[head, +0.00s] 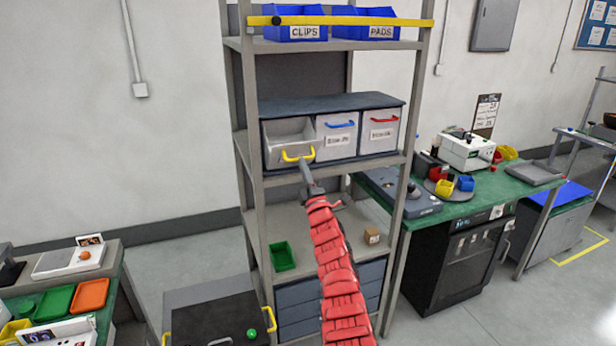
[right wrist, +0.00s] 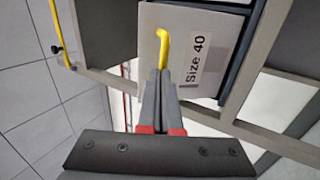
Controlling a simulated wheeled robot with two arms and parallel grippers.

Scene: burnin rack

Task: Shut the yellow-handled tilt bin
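The yellow-handled tilt bin (head: 286,136) is the leftmost of three pale bins in a dark cabinet on the rack. Its front is tilted out and its inside shows from above. Its yellow handle (head: 297,156) runs along the front; in the right wrist view the handle (right wrist: 163,46) stands out beside a "Size 40" label. My right gripper (head: 307,170) is at the handle, its fingers (right wrist: 161,72) close together with the yellow bar between their tips. The fingers hide part of the handle. My left gripper is not in view.
Two bins with blue (head: 340,125) and red (head: 384,120) handles stand closed to the right. A rack post (head: 253,120) rises close on the left. Below are a green tray (head: 283,256) and a small brown box (head: 371,237). A yellow bar (head: 340,21) crosses the rack above.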

